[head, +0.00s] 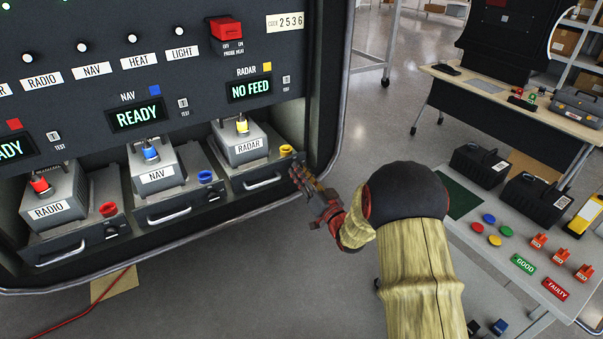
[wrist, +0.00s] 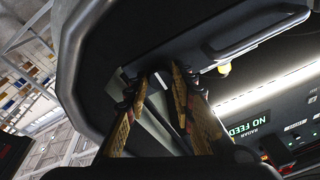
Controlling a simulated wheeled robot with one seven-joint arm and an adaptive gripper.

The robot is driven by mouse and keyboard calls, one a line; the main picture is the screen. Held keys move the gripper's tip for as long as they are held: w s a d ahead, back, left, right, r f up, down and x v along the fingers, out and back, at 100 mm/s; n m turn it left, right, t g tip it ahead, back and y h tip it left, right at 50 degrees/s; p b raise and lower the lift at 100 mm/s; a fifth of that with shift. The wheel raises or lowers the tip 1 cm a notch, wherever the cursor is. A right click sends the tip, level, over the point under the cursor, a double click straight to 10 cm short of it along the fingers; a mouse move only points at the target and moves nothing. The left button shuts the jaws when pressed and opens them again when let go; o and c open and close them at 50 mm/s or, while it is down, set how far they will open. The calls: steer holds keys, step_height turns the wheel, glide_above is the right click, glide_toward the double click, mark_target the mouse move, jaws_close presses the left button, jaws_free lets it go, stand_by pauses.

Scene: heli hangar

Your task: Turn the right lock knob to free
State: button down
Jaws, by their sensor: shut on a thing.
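The lock knob (wrist: 161,79) is small and dark with a white line on its face. It sits at the end of the RADAR unit's tray front, past the handle. My gripper (wrist: 160,84) has its fingers on either side of the knob and is shut on it. In the head view my gripper (head: 298,174) is at the right front corner of the RADAR tray (head: 240,186) and hides the knob. The RADAR unit (head: 249,144) sits in the rack's rightmost bay under a NO FEED display (head: 250,89). The knob's free or locked marking cannot be read.
The rack's rounded frame (head: 334,130) edges close to my gripper's right. The tray handle (wrist: 254,36) and a yellow knob (head: 286,150) are near. The NAV unit (head: 156,174) stands left. A table (head: 500,240) with colored discs and tags stands at right.

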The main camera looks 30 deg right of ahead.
steer(key=shift+f, duration=0.15)
steer(key=c, duration=1.8)
jaws_free()
steer(key=shift+o, duration=0.2)
steer(key=s+f, duration=0.2)
steer(key=s, duration=0.9)
steer(key=shift+s+d, duration=0.2)
steer(key=shift+s, duration=0.2)
steer(key=shift+f, duration=0.1)
